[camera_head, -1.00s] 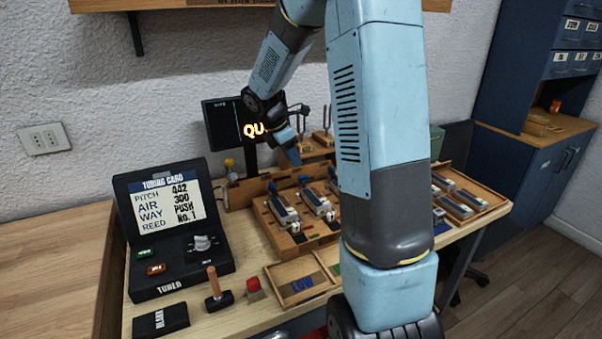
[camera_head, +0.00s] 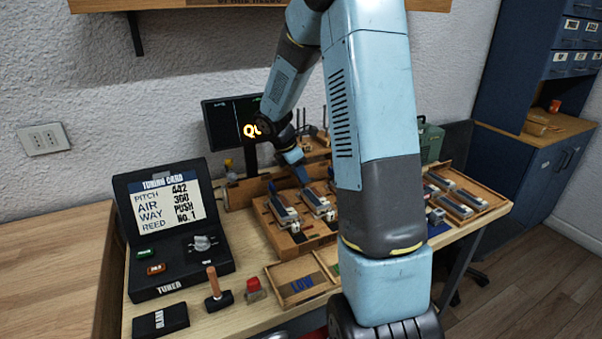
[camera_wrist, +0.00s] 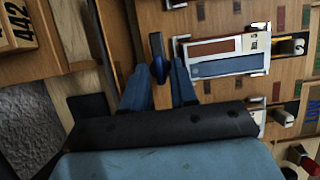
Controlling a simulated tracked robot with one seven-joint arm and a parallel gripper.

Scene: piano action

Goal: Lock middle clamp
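My gripper (camera_head: 302,179) is low over the back of the wooden reed jig (camera_head: 262,214). In the wrist view my gripper (camera_wrist: 159,80) has its two blue fingers apart, with a visible gap between them. A lever with a dark blue knob (camera_wrist: 158,66), seemingly the middle clamp, stands at the gap, near the fingertips. I cannot tell whether the fingers touch it. Beside it lies a reed block with a brown and a blue strip (camera_wrist: 223,67); it shows in the head view as the middle block (camera_head: 317,202). Another block (camera_head: 283,209) sits to its left.
A tuner box (camera_head: 180,230) with a card stands at the left. A hammer-like tool (camera_head: 216,290), a red-topped item (camera_head: 254,289) and a small tray (camera_head: 297,282) lie in front. A tray of blocks (camera_head: 466,198) is at the right. A monitor (camera_head: 226,122) stands behind.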

